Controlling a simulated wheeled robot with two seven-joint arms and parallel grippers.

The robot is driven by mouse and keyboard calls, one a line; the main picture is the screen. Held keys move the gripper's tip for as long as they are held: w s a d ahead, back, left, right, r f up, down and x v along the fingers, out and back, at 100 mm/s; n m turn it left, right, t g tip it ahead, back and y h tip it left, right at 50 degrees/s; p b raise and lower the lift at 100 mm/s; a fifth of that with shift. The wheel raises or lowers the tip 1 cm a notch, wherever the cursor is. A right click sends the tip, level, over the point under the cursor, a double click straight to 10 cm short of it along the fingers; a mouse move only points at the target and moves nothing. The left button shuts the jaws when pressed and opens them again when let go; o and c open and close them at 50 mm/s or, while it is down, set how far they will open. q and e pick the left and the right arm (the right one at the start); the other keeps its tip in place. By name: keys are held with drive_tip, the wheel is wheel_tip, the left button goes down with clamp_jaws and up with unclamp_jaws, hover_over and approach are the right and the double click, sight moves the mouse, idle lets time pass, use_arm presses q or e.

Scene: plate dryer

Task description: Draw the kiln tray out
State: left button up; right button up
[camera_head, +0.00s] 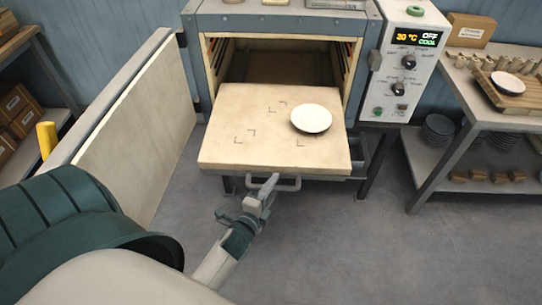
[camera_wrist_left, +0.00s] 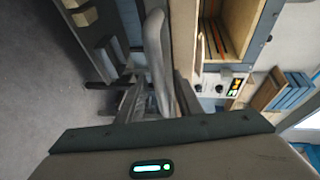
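The kiln tray (camera_head: 210,158) is a thick pale slab, drawn well out of the kiln's open chamber (camera_head: 290,65). A white plate (camera_head: 311,118) lies on its right half, and dark corner marks show on its top. A grey bar handle (camera_head: 289,186) sits at the tray's front edge. My left gripper (camera_head: 267,189) is at the left part of this handle. In the left wrist view the handle bar (camera_wrist_left: 157,55) runs between the fingers of my left gripper (camera_wrist_left: 158,98), which look closed against it. My right gripper is out of view.
The kiln door (camera_head: 140,135) stands swung open at the left. The control panel (camera_head: 405,70) reads 30 °C, OFF, COOL. A table (camera_head: 495,118) with a board and plate stands at the right. The floor before the tray is clear.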

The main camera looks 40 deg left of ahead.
use_arm(q)
drive_tip(key=b+v, duration=0.3)
drive_tip(key=v, duration=1.4)
drive_tip(key=shift+s+b, duration=0.2)
drive_tip(key=shift+b, duration=0.2)
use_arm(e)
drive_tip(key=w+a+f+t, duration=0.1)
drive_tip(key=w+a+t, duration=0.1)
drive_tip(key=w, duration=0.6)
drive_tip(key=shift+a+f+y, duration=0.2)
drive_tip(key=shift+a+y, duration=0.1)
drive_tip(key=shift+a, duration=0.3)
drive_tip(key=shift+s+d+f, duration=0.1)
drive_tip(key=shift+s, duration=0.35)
